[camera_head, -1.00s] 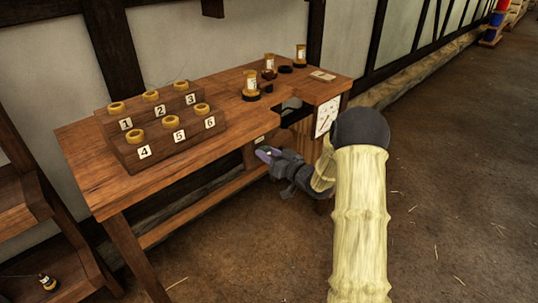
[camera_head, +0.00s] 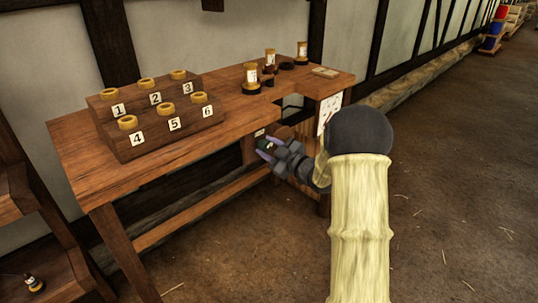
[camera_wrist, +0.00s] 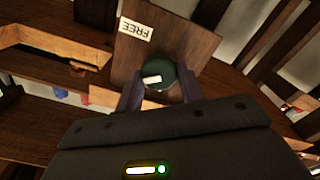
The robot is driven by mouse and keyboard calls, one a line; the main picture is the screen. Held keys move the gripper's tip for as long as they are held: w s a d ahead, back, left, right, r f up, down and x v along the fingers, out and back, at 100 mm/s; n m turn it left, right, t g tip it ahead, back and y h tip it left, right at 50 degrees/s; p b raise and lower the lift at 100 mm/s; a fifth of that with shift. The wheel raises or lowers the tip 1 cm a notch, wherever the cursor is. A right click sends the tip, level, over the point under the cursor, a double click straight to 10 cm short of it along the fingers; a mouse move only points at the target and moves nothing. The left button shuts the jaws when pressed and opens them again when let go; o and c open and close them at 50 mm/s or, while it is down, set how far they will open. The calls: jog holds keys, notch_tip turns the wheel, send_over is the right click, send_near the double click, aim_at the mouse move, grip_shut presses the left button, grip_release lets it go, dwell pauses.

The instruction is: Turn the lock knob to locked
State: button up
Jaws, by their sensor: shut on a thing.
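The lock knob (camera_wrist: 166,78) is a round dark green knob with a pale bar mark on its face. It sits on a brown wooden panel (camera_wrist: 185,38) that carries a white label (camera_wrist: 136,30) reading "FREE", upside down in the wrist view. My gripper (camera_wrist: 158,92) has its two purple-grey fingers on either side of the knob and is shut on it. In the head view my gripper (camera_head: 264,150) is at the panel under the table's front edge, with the knob (camera_head: 265,145) small between its fingertips.
The wooden table (camera_head: 160,165) carries a stepped rack (camera_head: 115,148) with numbered places and rings. Jars (camera_head: 251,80) stand towards its back right. An opening (camera_head: 291,107) lies above the gripper, and a white sheet (camera_head: 330,112) hangs at the table's right end. The floor to the right is open.

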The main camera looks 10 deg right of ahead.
jog(key=n+b, duration=0.3)
jog(key=f+n+b, duration=0.1)
jog(key=n+b, duration=0.5)
jog(key=shift+r+n+b, duration=0.1)
jog(key=shift+n+b, duration=0.2)
jog(key=shift+b, duration=0.1)
jog(key=shift+r+n+b, duration=0.1)
jog(key=shift+n+b, duration=0.6)
jog(key=o, duration=0.9)
jog(key=shift+r, duration=0.1)
jog(key=shift+o, duration=0.2)
jog(key=shift+s, duration=0.15)
jog(key=p+v, duration=0.4)
jog(key=v, duration=1.3)
jog(key=shift+d, duration=0.15)
